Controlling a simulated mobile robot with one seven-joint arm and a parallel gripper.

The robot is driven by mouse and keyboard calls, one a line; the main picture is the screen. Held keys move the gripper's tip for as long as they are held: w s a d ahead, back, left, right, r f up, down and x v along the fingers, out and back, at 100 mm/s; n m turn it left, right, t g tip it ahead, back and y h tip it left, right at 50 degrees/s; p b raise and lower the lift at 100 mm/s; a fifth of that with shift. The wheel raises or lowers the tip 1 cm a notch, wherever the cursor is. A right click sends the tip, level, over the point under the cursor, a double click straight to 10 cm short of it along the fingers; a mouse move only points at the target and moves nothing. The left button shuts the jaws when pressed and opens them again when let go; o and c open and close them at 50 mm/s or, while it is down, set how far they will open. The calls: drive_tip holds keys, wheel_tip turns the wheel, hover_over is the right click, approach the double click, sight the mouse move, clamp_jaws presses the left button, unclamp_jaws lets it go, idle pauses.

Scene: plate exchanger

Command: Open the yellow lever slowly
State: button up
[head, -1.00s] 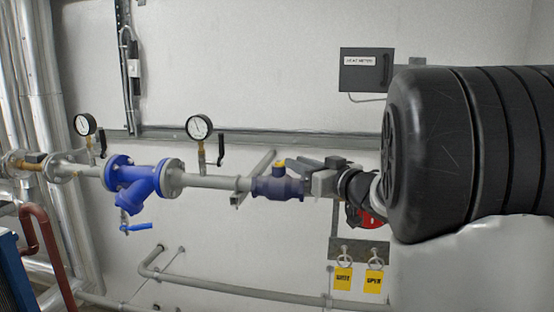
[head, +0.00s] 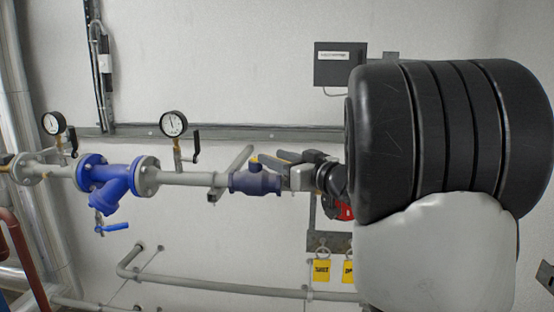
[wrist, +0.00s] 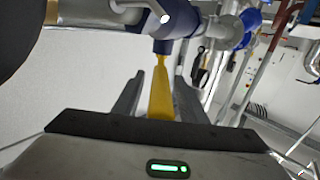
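The yellow lever (wrist: 161,90) hangs from a dark blue valve body in the wrist view and runs down between the two fingers of my gripper (wrist: 158,84). The fingers stand apart, with a gap visible on each side of the lever. In the head view, the blue valve (head: 256,183) sits on the grey pipe, with a little of the yellow lever (head: 254,163) at its top. My gripper reaches it from the right there and hides most of the lever.
A blue strainer (head: 113,182) and two pressure gauges (head: 173,124) are on the pipe left of the valve. A dark meter box (head: 340,64) is on the wall above. Yellow tags (head: 322,271) hang below. A lower pipe (head: 220,287) runs along the wall.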

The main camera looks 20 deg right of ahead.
drive_tip(key=b+v, duration=0.1)
drive_tip(key=v, duration=1.6)
drive_tip(key=shift+s+b, duration=0.25)
drive_tip(key=shift+b, duration=0.15)
drive_tip(key=shift+d, duration=0.15)
drive_tip(key=shift+c, duration=0.4)
